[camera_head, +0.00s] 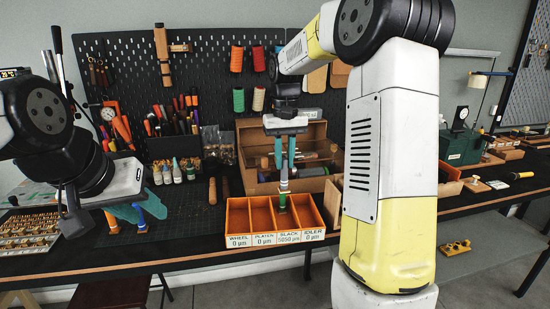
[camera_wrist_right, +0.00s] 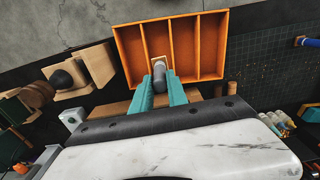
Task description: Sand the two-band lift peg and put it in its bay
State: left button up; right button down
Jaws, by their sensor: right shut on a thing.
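My left gripper (camera_head: 135,211) hangs low at the left, near blue and orange pegs (camera_head: 141,222).
A wooden box (camera_head: 255,187) stands behind the tray. Small bottles (camera_head: 168,174) and a pegboard with tools (camera_head: 120,60) are farther back. A tray of brass parts (camera_head: 30,232) lies far left. The dark mat (camera_head: 190,222) left of the tray is mostly clear.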

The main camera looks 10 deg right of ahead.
aim_at(284, 188)
notch_tip(284, 188, down, 9)
jog(key=shift+f, duration=0.1)
dwell(0.4)
jog(key=c, duration=1.2)
grip_release()
jog(key=shift+c, duration=0.2)
